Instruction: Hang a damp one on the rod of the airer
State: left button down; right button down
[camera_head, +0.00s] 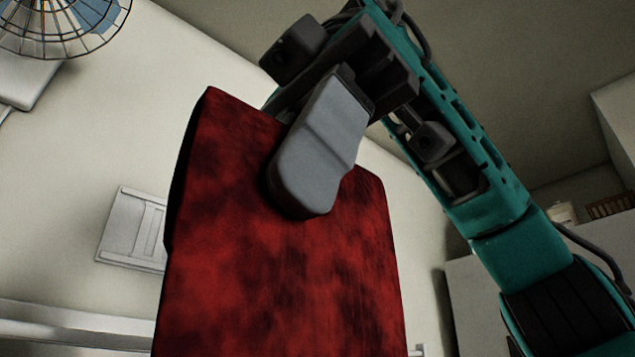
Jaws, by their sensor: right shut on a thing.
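A red cloth (270,270) with dark, damp-looking blotches fills the middle of the head view. It hangs down and runs out of the bottom of the picture. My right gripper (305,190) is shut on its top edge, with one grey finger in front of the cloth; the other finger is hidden. My teal right arm comes in from the right. A pale horizontal bar (75,325) runs along the wall at the lower left and passes behind the cloth; I cannot tell whether it is the airer's rod. My left gripper is not in view.
A white slatted panel (135,230) is on the wall left of the cloth. A wire-caged lamp (60,25) is at the top left. A pale cabinet (475,300) stands at the right behind my arm, with small items on a shelf above.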

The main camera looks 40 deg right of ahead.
jog(key=shift+w+p, duration=0.35)
jog(key=shift+w, duration=1.4)
jog(key=w+p, duration=0.1)
jog(key=w, duration=0.8)
jog(key=shift+w+a, duration=0.2)
jog(key=shift+w, duration=0.3)
dwell(0.7)
jog(key=shift+f, duration=0.2)
